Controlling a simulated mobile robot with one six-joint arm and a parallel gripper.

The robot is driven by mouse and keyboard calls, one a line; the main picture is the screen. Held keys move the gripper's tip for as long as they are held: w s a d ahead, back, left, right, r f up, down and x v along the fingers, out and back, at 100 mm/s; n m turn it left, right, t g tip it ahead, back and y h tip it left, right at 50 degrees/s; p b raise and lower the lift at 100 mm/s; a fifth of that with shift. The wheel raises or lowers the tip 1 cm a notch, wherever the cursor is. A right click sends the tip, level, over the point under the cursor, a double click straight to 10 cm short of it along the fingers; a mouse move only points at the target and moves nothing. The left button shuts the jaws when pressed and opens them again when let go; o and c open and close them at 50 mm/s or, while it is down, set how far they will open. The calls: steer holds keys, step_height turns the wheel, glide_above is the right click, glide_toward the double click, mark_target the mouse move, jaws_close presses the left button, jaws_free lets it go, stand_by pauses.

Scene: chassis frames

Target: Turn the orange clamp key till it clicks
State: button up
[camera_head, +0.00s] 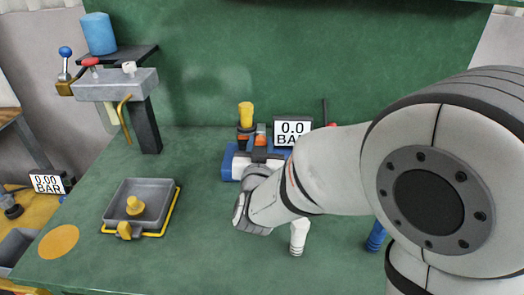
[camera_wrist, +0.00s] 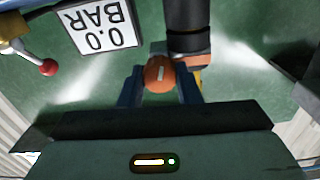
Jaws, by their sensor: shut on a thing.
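The orange clamp key (camera_wrist: 159,75), a round knob with a pale slot mark, sits between the two blue fingers of my gripper (camera_wrist: 159,88) in the wrist view. My gripper is shut on it. In the head view a bit of orange (camera_head: 261,140) shows on the blue-based fixture (camera_head: 229,164), beside a dark post with a yellow top (camera_head: 246,115). My arm and wrist hide much of the fixture's front there. The fixture's display (camera_head: 292,131) reads 0.0 BAR; it also shows upside down in the wrist view (camera_wrist: 97,26).
A dark cylinder (camera_wrist: 188,28) stands close beside the key. A red-knobbed lever (camera_wrist: 48,67) is near the display. A grey tray (camera_head: 153,190) with yellow parts is at left on the green bench. A white peg (camera_head: 298,237) stands in front of my arm.

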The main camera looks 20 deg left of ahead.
steer(key=shift+d+m+b, duration=0.15)
steer(key=shift+m+b, duration=5.05)
steer(key=shift+b, duration=1.35)
steer(key=shift+r, duration=0.1)
steer(key=o, duration=1)
steer(key=shift+w, duration=0.1)
steer(key=p+v, duration=0.1)
steer(key=v, duration=0.6)
steer(key=shift+s, duration=0.4)
